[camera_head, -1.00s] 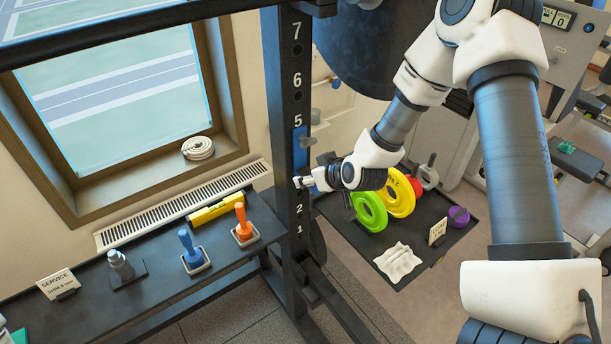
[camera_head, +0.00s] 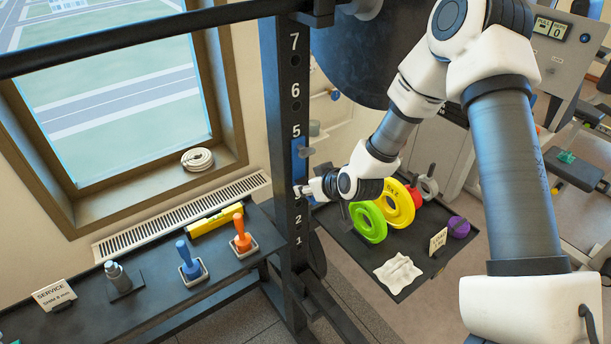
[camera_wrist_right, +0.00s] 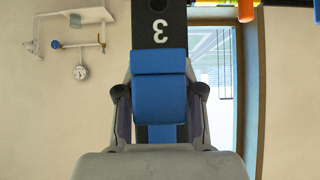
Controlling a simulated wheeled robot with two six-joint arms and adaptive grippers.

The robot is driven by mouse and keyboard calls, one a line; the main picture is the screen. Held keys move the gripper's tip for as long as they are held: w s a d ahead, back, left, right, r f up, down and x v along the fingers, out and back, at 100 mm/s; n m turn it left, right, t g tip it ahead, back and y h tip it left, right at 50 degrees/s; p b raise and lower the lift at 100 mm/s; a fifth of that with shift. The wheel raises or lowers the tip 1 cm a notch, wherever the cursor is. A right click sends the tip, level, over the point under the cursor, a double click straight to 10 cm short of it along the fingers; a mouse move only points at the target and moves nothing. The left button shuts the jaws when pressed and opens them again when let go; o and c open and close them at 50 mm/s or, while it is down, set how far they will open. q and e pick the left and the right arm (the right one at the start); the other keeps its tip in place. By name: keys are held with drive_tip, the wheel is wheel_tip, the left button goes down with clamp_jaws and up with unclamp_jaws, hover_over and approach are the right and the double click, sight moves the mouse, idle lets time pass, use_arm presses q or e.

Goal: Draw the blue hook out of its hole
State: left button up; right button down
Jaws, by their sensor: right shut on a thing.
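The blue hook (camera_head: 298,158) is on the dark numbered upright (camera_head: 289,100), below the 5, in the head view. My right gripper (camera_head: 305,189) is at the upright near the 3, at the hook's lower part. In the right wrist view, a thick blue part of the hook (camera_wrist_right: 160,97) fills the space between the fingers of my right gripper (camera_wrist_right: 160,108), which is shut on it. The upright's face with the 3 (camera_wrist_right: 158,30) is just behind. Whether the hook's pin is in its hole is hidden. My left gripper is not in view.
A dark shelf (camera_head: 68,318) at left holds a blue-handled piece (camera_head: 189,260), an orange-handled piece (camera_head: 241,232) and a grey one (camera_head: 116,276). Right of the upright, a dark tray (camera_head: 355,247) holds green (camera_head: 368,222) and yellow (camera_head: 398,203) discs and a white cloth (camera_head: 398,273).

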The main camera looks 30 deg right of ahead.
drive_tip(key=shift+s+f, duration=0.1)
drive_tip(key=shift+s, duration=0.05)
idle(0.3)
drive_tip(key=shift+s, duration=0.3)
drive_tip(key=shift+s+d+p, duration=0.1)
drive_tip(key=shift+s+p, duration=0.1)
drive_tip(key=shift+p, duration=0.1)
drive_tip(key=shift+s, duration=0.45)
drive_tip(key=s+p, duration=0.3)
drive_tip(key=s, duration=0.3)
drive_tip(key=shift+s+d, duration=0.3)
drive_tip(key=shift+s, duration=0.05)
